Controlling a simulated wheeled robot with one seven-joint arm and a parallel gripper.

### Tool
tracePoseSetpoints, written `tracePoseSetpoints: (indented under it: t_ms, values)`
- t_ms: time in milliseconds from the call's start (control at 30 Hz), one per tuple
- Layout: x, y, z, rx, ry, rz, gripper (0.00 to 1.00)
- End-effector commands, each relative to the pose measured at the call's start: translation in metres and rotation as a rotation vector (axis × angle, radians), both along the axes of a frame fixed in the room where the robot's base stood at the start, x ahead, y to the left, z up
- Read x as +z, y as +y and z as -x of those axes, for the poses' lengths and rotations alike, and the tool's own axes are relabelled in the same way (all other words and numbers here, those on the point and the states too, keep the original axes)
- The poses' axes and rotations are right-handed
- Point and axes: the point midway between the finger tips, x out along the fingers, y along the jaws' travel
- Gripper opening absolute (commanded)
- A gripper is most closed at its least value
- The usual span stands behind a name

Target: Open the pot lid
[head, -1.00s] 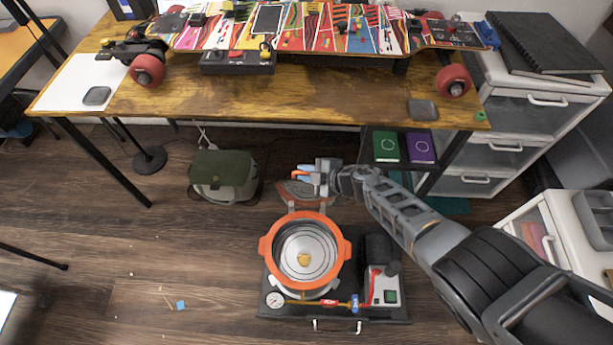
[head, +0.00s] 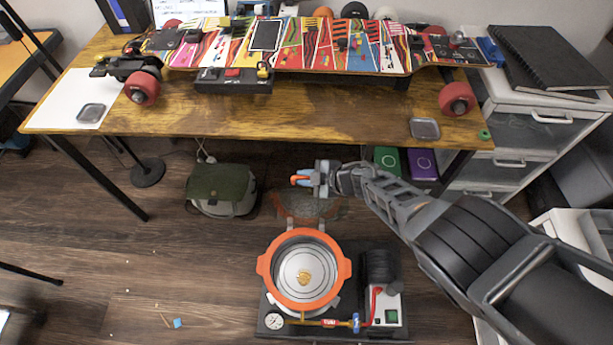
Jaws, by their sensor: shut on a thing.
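The pot (head: 263,268) has an orange rim and a steel inside, and stands on a dark base on the floor. Its mouth is uncovered. My gripper (head: 302,180) is at the lid's upper edge, beyond the pot. It is shut on an orange part that looks like the lid's handle; the exact contact is small and partly hidden by the fingers.
A wooden desk (head: 290,115) with a colourful skateboard stands behind. A green bag (head: 221,188) lies left of the lid. A gauge (head: 274,321), valve pipe and black cylinder (head: 379,268) sit around the pot. White drawers (head: 540,117) stand right. Floor at left is mostly clear.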

Motion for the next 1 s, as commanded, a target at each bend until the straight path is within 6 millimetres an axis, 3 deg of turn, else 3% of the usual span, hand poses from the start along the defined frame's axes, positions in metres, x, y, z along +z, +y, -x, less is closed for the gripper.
tracePoseSetpoints:
  t_ms: [433,467,633,1000]
  values:
    - [-0.0037,0.002,0.0045,0.006,0.008,0.0,0.0]
    - [-0.0037,0.002,0.0045,0.006,0.008,0.0,0.19]
    - [-0.0033,0.0016,0.0038,0.005,0.007,0.0,0.35]
    - [0.0016,-0.0034,0.0045,0.001,0.006,0.003,0.35]
